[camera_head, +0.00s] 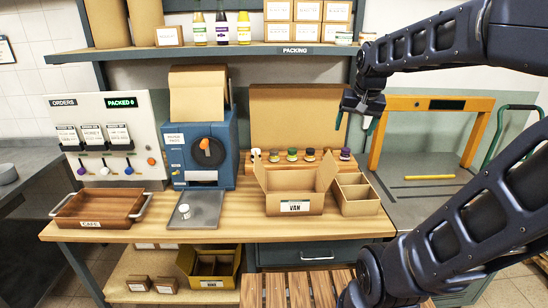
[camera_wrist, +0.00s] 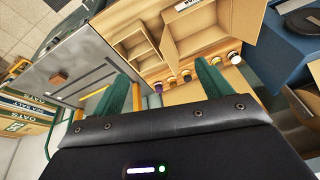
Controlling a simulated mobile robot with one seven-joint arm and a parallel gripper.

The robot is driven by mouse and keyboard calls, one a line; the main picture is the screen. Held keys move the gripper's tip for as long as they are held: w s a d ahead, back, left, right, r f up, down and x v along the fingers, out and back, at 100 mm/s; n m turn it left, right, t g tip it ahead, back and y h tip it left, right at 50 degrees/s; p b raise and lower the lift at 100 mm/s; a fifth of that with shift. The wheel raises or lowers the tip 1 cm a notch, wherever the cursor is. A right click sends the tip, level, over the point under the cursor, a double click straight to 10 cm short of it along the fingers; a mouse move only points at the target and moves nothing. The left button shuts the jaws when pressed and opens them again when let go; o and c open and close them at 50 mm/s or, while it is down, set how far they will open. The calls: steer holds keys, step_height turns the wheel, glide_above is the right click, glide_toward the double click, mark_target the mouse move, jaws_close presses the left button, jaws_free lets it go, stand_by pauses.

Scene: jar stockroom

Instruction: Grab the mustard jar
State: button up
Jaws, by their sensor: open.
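Several small jars stand in a row on a wooden riser behind the VAN box. I cannot read their labels; the yellowish jar (camera_head: 274,156) looks most like the mustard jar, and it seems to show in the wrist view (camera_wrist: 213,62) too. Near it are a green-lidded jar (camera_head: 292,155), a dark-lidded jar (camera_head: 310,156) and a purple-lidded jar (camera_head: 345,155). My gripper (camera_head: 357,120) is open and empty, in the air above the right end of the row. Its green fingers (camera_wrist: 162,72) are spread in the wrist view, with the jars beyond them.
The open VAN box (camera_head: 296,208) and a divided cardboard tray (camera_head: 354,195) stand in front of the jars. A blue machine (camera_head: 202,150) is left of the row. The shelf (camera_head: 290,49) overhangs the bench. A wooden CAFE tray (camera_head: 98,205) is at far left.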

steer(key=w+a+r+m+g, duration=0.1)
steer(key=w+a+m, duration=0.2)
steer(key=w, duration=1.2)
steer(key=m+g, duration=0.3)
steer(key=m, duration=0.7)
glide_above(273, 150)
steer(key=f, duration=2.7)
steer(key=shift+w+d+f, duration=0.15)
steer(key=shift+d+f, duration=0.05)
steer(key=shift+w+a+f, duration=0.1)
steer(key=shift+f, duration=0.4)
step_height(273, 150, down, 5)
steer(key=shift+s+f, duration=0.2)
steer(key=shift+f, duration=1.1)
steer(key=shift+s+f, duration=0.2)
steer(key=shift+f, duration=1.1)
steer(key=c, duration=1.2)
